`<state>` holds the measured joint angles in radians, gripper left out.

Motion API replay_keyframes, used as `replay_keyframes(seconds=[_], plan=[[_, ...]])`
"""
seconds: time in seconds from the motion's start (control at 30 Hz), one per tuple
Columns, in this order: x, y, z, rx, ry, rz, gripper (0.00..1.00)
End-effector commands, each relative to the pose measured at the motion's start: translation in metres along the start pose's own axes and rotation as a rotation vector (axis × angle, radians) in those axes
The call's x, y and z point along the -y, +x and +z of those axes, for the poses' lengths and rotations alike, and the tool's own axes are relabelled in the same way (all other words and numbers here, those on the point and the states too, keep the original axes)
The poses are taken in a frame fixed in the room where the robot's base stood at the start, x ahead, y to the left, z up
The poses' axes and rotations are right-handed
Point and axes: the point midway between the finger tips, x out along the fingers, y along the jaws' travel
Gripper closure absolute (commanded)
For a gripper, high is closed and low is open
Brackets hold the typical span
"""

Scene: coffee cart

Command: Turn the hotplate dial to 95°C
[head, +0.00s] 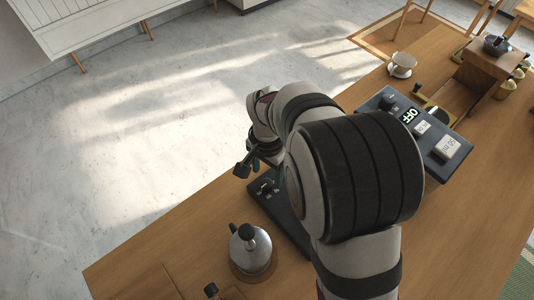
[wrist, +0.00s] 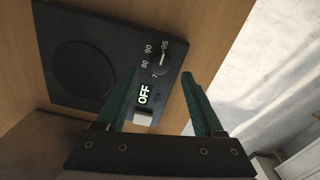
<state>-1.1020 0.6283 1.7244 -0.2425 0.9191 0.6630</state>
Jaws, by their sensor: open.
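The hotplate (wrist: 112,28) is a dark slab with a round plate (wrist: 84,83), a display reading OFF (wrist: 144,94) and a white button (wrist: 143,119). Its dial (wrist: 159,63) is small and dark, with marks 80, 90 and 95 around it; its pointer is too small to read surely. My gripper (wrist: 160,73) is open, its green fingers apart and empty, with their tips near the dial in the picture. I cannot tell whether they touch it. In the head view the hotplate (head: 292,226) is partly hidden behind my arm, with my gripper above its far end.
A steel kettle (head: 250,250) stands near the hotplate. Behind my arm is another dark panel (head: 435,137) with an OFF display, a knob and white buttons. A white cup (head: 402,63) sits farther back. The cart's left edge is close to my gripper, with open floor beyond.

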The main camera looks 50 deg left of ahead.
Motion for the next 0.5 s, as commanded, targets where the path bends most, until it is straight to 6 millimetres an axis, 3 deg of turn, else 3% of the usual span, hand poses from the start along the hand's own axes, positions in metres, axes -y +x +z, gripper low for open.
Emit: replay_keyframes(seconds=[0.1, 0.23, 0.4, 0.5], plan=[[0.001, -0.04, -0.001, -0.004, 0.0, -0.005, 0.31], [0.001, -0.078, -0.001, -0.003, -0.001, -0.003, 0.31], [0.0, -0.107, 0.0, -0.001, 0.0, -0.002, 0.31], [0.0, -0.113, 0.0, 0.0, 0.0, 0.0, 0.31]])
